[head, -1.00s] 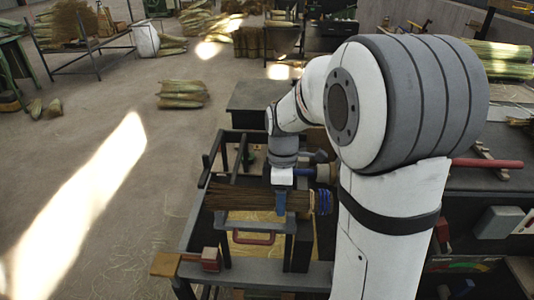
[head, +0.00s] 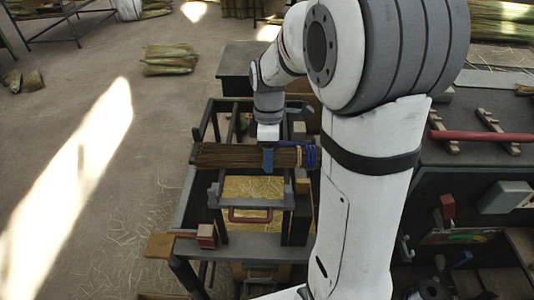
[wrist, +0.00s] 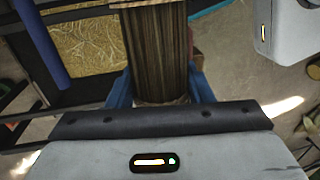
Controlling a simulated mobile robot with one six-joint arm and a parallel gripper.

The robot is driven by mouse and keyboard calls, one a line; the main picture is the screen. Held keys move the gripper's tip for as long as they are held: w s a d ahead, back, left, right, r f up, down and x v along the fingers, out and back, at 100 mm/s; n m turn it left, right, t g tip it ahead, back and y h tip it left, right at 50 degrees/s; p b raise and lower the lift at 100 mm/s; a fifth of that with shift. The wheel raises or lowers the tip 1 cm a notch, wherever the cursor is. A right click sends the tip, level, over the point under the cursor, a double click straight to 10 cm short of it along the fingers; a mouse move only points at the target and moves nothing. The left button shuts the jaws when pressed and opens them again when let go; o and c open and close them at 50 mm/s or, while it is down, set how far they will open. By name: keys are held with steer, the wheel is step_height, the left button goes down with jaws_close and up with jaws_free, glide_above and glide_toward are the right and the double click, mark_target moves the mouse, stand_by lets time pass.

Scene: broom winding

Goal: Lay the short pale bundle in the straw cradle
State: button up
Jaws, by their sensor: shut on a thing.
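My gripper (head: 267,161) is shut on a brown straw bundle (head: 225,155), which lies across its blue fingers. Blue binding wraps the bundle's right end, beside a paler stretch. The wrist view shows the bundle (wrist: 160,50) between the fingers, its far end cut off. The bundle is above a dark metal frame. Yellow straw (head: 252,187) lies in that frame, below and in front of the bundle; it also shows at upper left in the wrist view (wrist: 95,45). I take this as the straw cradle, but cannot be sure. The held bundle looks brown rather than pale.
A red handle (head: 250,215) is at the frame's front, with a red block (head: 206,236) to its left. A dark bench with a red bar (head: 480,135) is at the right. Straw bundles (head: 168,60) lie on the floor behind. The left floor is open.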

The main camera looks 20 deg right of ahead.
step_height(320, 180, down, 9)
steer(key=b, duration=0.6)
steer(key=shift+f+b, duration=0.15)
steer(key=shift+b, duration=0.15)
steer(key=o, duration=1.1)
steer(key=shift+c, duration=0.2)
step_height(320, 180, up, 8)
steer(key=w, duration=0.1)
steer(key=shift+d, duration=0.2)
steer(key=shift+w+f, duration=0.1)
